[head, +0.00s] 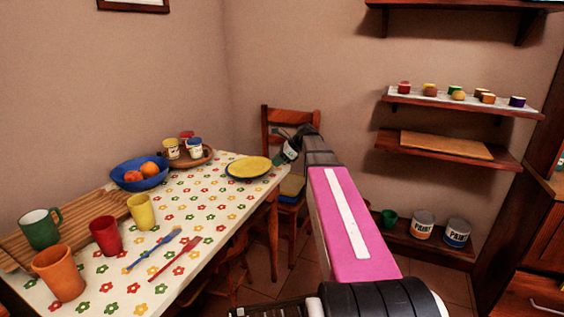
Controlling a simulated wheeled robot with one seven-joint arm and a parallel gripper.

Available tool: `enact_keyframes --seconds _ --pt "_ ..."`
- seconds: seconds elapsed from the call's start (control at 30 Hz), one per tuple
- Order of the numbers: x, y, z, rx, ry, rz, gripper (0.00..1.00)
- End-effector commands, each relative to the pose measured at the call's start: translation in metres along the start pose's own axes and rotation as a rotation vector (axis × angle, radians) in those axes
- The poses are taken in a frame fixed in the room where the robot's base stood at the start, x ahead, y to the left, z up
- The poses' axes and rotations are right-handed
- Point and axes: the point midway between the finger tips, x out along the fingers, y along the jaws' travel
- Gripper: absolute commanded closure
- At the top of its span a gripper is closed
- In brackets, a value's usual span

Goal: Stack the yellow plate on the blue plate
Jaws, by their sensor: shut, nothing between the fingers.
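The yellow plate (248,166) lies flat on the far right end of the table. A thin blue edge of the blue plate (249,179) shows beneath it, so the yellow plate sits on top of the blue one. My gripper (279,158) is just right of the two plates, close to their rim. It is shut with nothing in it. I cannot tell from this view whether its tips touch the rim. Most of the blue plate is hidden under the yellow plate.
The flowered table (210,205) also holds a blue bowl (140,183) of oranges, a round wooden tray (193,161) with small pots, several cups and two brushes. A wooden chair (290,117) stands behind my gripper. Wall shelves (446,148) are at the right.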

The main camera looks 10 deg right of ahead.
Motion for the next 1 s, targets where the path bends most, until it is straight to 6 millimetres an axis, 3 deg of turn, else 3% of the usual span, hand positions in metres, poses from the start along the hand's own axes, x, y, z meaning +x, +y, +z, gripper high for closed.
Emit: enact_keyframes --seconds 0.3,0.57,1.0 --pt "0.001 0.000 0.001 0.000 0.000 0.000 1.00" --pt "0.015 0.000 0.015 -0.001 0.000 0.000 1.00" --pt "0.009 0.000 0.010 0.000 0.000 0.000 1.00"
